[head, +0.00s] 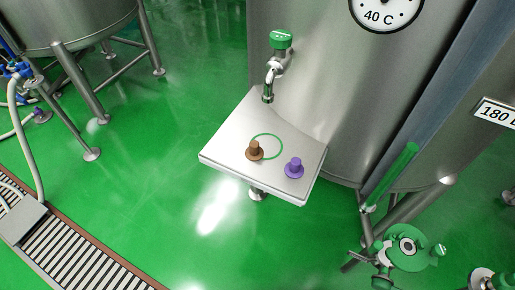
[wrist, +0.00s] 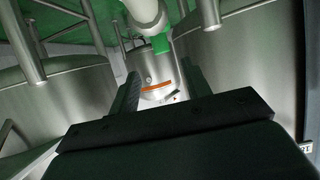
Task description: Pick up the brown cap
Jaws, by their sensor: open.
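The brown cap (head: 255,151) stands upright on the small white shelf (head: 225,153) in the head view, at the near edge of a green ring (head: 281,142) marked on it. A purple cap (head: 294,167) stands on the same shelf to its right, apart from it. My gripper (wrist: 160,72) shows in the wrist view as two dark fingers spread apart, with nothing between them. It faces steel tanks, and I cannot make out the brown cap there. My gripper does not show in the head view, so its distance from the cap cannot be told.
A steel tap with a green top (head: 281,40) hangs over the back of the shelf, before a large steel tank (head: 335,80). A green-topped valve (head: 409,248) and a sloping green tube (head: 390,176) stand right. Green floor (head: 150,190) is open left of the shelf.

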